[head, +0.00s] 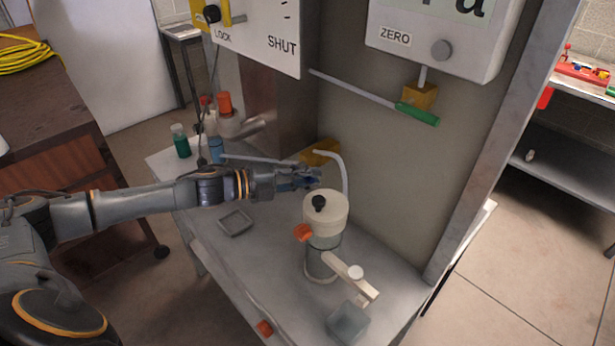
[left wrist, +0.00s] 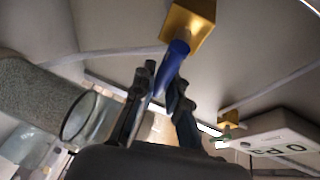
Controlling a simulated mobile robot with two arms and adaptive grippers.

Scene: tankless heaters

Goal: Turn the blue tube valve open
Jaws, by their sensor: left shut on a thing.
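The blue tube valve handle (left wrist: 177,58) shows in the left wrist view, with its yellow brass body (left wrist: 188,24) just beyond it. In the head view the yellow valve body (head: 322,152) sits low on the grey panel, and my gripper mostly hides the blue handle. My left gripper (head: 306,179) reaches in from the left to this valve. In the left wrist view its dark fingers (left wrist: 163,85) are shut on the blue handle, one on each side. My right gripper is not in view.
A cream-and-grey pump-like cylinder (head: 326,215) with an orange knob stands close right of my gripper. A green-handled valve (head: 418,114) and a "ZERO" gauge box (head: 440,40) are above.

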